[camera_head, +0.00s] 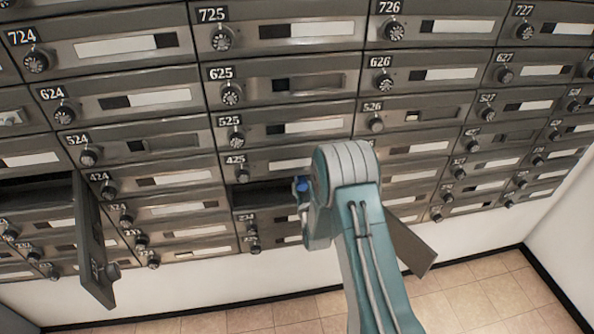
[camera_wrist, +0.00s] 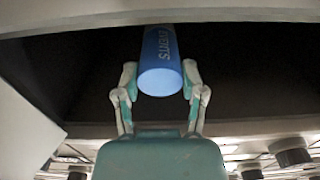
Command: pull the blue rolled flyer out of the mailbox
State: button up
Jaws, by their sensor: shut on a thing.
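The blue rolled flyer (camera_wrist: 162,60) shows in the wrist view, reaching out of the dark open mailbox (camera_wrist: 235,70) with its near end toward me. My gripper (camera_wrist: 160,80) has one finger on each side of the flyer and is shut on it at the mailbox opening. In the head view a small bit of the blue flyer (camera_head: 303,185) shows at the open mailbox (camera_head: 262,196) below number 425. My teal arm hides most of my gripper and the right part of that opening there.
An open door (camera_head: 412,248) hangs at the right of my arm. Closed boxes with round knobs surround the opening. The tiled floor (camera_head: 480,295) below is clear.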

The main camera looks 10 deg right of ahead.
jog(key=s, duration=1.9)
jog(key=shift+s, duration=0.15)
